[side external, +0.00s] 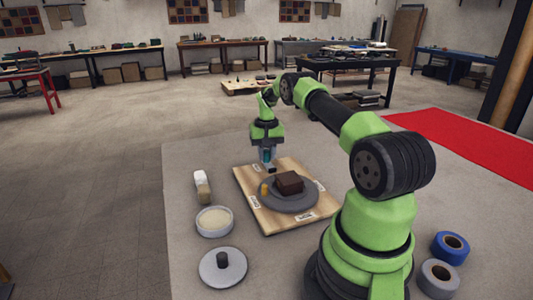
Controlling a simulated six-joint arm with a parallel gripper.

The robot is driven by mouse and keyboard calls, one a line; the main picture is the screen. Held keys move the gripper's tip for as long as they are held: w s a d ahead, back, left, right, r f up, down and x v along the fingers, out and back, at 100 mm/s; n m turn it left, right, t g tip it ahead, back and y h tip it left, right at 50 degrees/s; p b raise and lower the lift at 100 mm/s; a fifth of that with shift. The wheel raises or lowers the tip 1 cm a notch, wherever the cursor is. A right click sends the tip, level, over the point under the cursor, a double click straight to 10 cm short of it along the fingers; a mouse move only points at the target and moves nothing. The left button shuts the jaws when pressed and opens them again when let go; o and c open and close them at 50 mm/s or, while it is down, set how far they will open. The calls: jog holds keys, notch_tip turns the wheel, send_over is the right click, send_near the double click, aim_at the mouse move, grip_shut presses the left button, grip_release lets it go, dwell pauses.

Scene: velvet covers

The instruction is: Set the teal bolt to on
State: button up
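My gripper (268,168) points down over the far left part of a wooden board (265,217). A small teal patch (266,155) shows at its fingers; I cannot tell whether this is the teal bolt or part of the gripper. The finger gap is too small to read. On the board is a round grey disc (290,205) bearing a dark brown block (289,182). A small yellow-orange piece (265,189) stands at the disc's left edge. Small white labels (305,216) lie around the disc; their words are too small to read.
Left of the board are a white-and-tan block (202,187), a round dish with pale contents (214,221) and a grey disc with a dark knob (222,266). A blue tape roll (450,247) and a grey roll (438,278) lie right of my base. The table's far left is clear.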

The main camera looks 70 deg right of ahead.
aim_at(270, 165)
grip_shut()
jog(key=shift+a, duration=0.1)
jog(key=shift+s+a, duration=0.95)
jog(key=shift+s, duration=0.05)
jog(key=o, duration=0.9)
grip_release()
jog(key=shift+c, duration=0.2)
notch_tip(270, 165, up, 10)
